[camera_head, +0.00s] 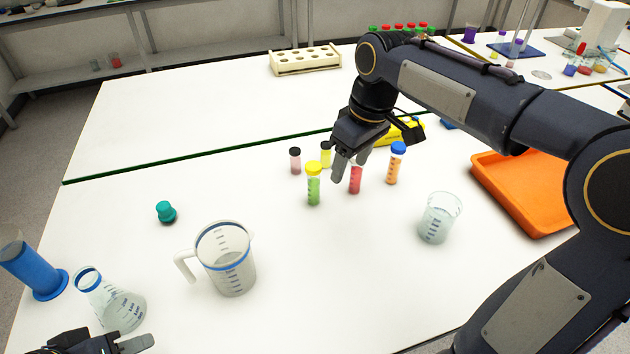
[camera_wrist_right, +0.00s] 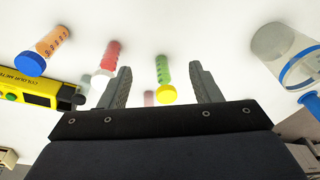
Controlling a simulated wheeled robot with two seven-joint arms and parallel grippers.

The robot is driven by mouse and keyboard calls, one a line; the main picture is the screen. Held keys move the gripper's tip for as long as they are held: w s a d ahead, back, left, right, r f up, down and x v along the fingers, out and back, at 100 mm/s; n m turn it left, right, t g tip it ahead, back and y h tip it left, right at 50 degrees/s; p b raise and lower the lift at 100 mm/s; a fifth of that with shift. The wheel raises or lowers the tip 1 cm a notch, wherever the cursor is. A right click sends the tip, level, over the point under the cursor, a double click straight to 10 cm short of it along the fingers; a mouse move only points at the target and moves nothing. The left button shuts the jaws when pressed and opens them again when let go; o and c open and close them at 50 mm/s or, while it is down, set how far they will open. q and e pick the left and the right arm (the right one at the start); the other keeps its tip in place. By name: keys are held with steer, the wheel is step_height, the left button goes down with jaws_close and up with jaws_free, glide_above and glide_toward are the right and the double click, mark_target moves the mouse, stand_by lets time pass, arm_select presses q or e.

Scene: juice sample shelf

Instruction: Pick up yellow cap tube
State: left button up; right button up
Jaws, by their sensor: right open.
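The yellow cap tube (camera_head: 314,185) stands upright on the white table, with green contents. In the right wrist view its yellow cap (camera_wrist_right: 167,95) shows in the gap between my fingers, nearest the camera. My right gripper (camera_head: 351,168) is open and empty, just right of this tube and over the red tube (camera_head: 355,180) in the head view. My left gripper (camera_head: 118,345) is only partly in view at the bottom left edge.
A black-capped yellow tube (camera_head: 326,150), a pink tube (camera_head: 295,162) and a blue-capped orange tube (camera_head: 396,165) stand close by. A jug (camera_head: 232,272), a beaker (camera_head: 438,220), a flask (camera_head: 120,305) and an orange tray (camera_head: 500,190) surround the open table.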

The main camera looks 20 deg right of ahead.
mark_target(313, 166)
steer(key=w+a, duration=0.1)
steer(key=w, duration=0.1)
steer(key=w+a+n+h, duration=0.1)
steer(key=w, duration=0.1)
steer(key=w+a+f+n+g, duration=0.1)
steer(key=w, duration=0.1)
steer(key=shift+w+a, duration=0.25)
steer(key=shift+a, duration=0.15)
steer(key=shift+w+a+f+h, duration=0.15)
steer(key=shift+w+a+h, duration=0.05)
steer(key=shift+w+h, duration=0.1)
steer(key=shift+w+f, duration=0.1)
steer(key=shift+f, duration=0.25)
steer(key=f, duration=0.4)
steer(key=a+f, duration=0.1)
steer(key=f, duration=0.2)
steer(key=c, duration=1.1)
